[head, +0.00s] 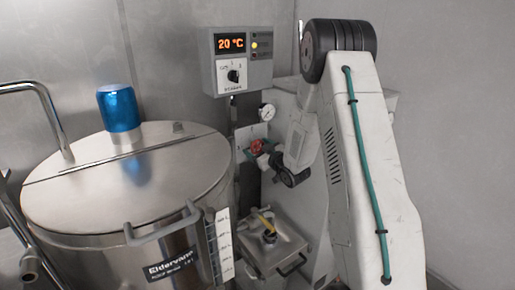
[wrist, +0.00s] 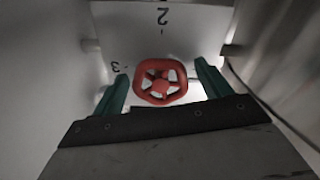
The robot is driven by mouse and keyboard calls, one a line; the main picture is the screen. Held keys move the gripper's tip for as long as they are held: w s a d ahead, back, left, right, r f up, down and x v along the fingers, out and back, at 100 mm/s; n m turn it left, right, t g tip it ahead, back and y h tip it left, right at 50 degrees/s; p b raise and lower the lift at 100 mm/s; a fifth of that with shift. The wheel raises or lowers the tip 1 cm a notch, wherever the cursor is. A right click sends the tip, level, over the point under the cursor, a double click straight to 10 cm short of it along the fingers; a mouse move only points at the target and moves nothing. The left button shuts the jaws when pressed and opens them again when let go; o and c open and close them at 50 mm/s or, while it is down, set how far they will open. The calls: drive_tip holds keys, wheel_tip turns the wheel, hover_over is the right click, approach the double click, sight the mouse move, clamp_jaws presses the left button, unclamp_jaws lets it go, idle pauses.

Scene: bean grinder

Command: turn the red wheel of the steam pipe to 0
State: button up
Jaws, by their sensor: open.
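The red wheel (wrist: 160,82) is in the middle of the wrist view, in front of a pale plate (wrist: 190,25) marked with "2" and "3". In the head view the red wheel (head: 257,146) sits on the steam pipe below the gauge. My gripper (wrist: 160,85) is open, with one green finger on each side of the wheel. I cannot tell whether the fingers touch it. In the head view my arm covers the right side of this area and the fingers are hard to make out. No 0 mark is visible on the plate.
A steel tank (head: 130,190) with a blue cap (head: 118,108) fills the left. A control box (head: 237,60) reading 20 °C is above the wheel, with a round gauge (head: 267,112) below it. A metal box with a handle (head: 272,250) stands beneath.

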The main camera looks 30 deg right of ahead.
drive_tip(key=shift+w, duration=0.3)
drive_tip(key=shift+c, duration=0.4)
drive_tip(key=c, duration=0.9)
